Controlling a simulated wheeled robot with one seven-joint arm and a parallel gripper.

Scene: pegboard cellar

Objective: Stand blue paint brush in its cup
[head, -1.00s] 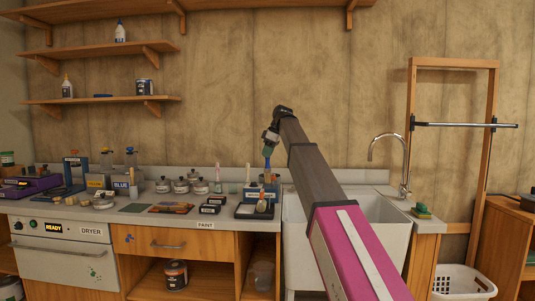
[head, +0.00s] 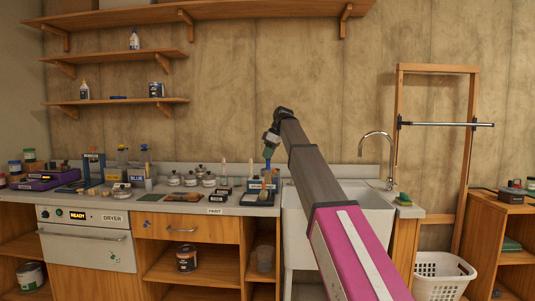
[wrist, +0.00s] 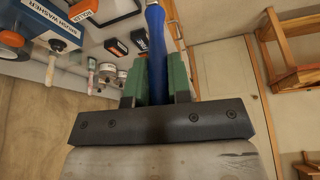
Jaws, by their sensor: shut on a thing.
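My gripper (head: 270,143) is shut on the blue paint brush. In the wrist view, its green fingers (wrist: 160,85) pinch the blue handle (wrist: 156,45) from both sides. In the head view, the brush (head: 268,158) hangs down from the gripper, in line with the brush washer (head: 262,184) at the counter's right end; I cannot tell how far apart they are. The brush's lower end is not clear. A BLUE label (head: 137,178) stands on the counter at left, beside a small grey cup (head: 149,185) with a brown handle in it. I cannot tell which cup is the brush's.
The white sink (head: 345,225) is right of the counter, with a curved tap (head: 388,150). Several lidded jars (head: 190,180) and dark boxes stand along the counter. A purple-edged case (head: 45,181) lies at far left. Wooden shelves (head: 120,55) hang above.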

